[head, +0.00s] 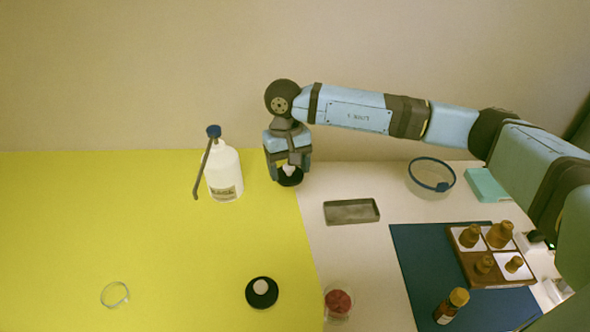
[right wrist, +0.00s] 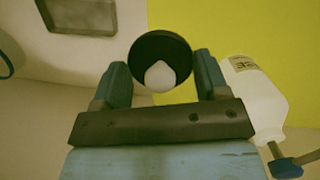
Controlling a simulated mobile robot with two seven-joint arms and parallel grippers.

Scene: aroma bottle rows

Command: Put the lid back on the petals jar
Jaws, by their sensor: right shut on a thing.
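My right gripper (head: 288,164) is at the back of the table, shut on a black round lid (head: 290,179) with a pale knob. In the right wrist view the lid (right wrist: 152,46) shows between the two fingers, its knob toward me. The petals jar (head: 338,303), clear glass with red petals inside, stands open at the front, right of the yellow area's edge. A second black disc (head: 262,293) with a pale knob lies on the yellow area, left of the jar. My left gripper is not in view.
A white pump bottle (head: 223,174) stands left of my right gripper. A grey tray (head: 351,212) and a blue-rimmed bowl (head: 430,186) lie to the right. A glass ring (head: 115,294) lies at left.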

